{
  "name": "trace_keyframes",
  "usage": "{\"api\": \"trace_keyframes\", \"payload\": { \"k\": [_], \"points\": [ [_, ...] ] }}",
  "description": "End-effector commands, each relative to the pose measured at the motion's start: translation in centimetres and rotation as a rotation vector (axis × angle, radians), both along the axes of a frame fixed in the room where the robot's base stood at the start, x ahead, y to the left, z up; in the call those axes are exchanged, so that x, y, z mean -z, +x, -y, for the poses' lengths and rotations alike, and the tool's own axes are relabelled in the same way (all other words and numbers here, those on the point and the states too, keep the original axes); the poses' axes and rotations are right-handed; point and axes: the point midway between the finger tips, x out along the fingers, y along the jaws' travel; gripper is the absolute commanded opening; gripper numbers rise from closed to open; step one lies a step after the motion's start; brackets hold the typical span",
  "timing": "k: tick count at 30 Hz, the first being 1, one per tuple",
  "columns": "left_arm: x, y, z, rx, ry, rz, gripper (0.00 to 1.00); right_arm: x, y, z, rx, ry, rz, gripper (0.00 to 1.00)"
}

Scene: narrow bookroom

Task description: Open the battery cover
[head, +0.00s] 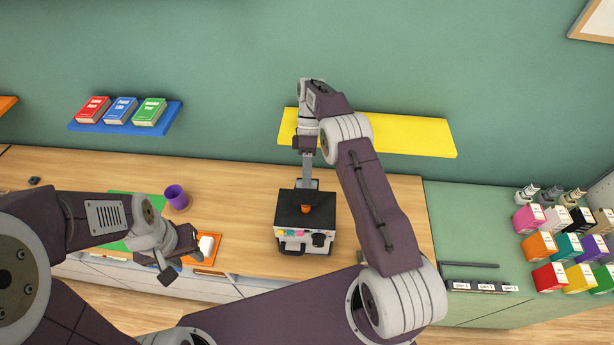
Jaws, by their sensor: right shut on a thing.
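A white box-shaped device (289,246) with a black top (289,213) stands on the wooden counter. Its front face has small coloured buttons, a dark knob and a handle. The black top appears to be in place. My left gripper (178,265) is over the counter at left, away from the device; its jaw opening is unclear.
An orange tray (213,258) with a white item and a purple cup (176,196) are near my left gripper. A green mat (135,207) lies partly behind my left arm. A yellow shelf (410,135) is on the wall behind my right arm. Coloured boxes stand far right.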

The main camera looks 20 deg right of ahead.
Motion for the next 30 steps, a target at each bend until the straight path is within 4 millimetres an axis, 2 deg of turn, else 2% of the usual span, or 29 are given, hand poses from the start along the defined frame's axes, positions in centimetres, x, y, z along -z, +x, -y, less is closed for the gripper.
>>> {"api": "trace_keyframes", "payload": {
  "k": [19, 20, 21, 22, 30],
  "points": [
    [-0.16, 0.00, 0.00, 0.000, 0.000, 0.000, 0.36, 0.00, 0.17, 0.04, 0.000, 0.007, -0.019, 0.00],
    [-0.16, 0.00, 0.00, 0.000, 0.000, 0.000, 0.36, 0.00, 0.17, 0.03, 0.000, 0.007, -0.018, 0.26],
    [-0.16, 0.00, 0.00, 0.000, 0.000, 0.000, 0.36, 0.00, 0.17, 0.04, 0.000, 0.007, -0.018, 0.37],
    [-0.16, 0.00, 0.00, 0.000, 0.000, 0.000, 0.36, 0.00, 0.17, 0.04, 0.000, 0.007, -0.018, 0.40],
    [-0.13, 0.01, 0.00, 0.000, 0.000, 0.000, 0.36, -0.03, 0.18, 0.06, 0.000, 0.007, -0.018, 0.40]
  ]
}}
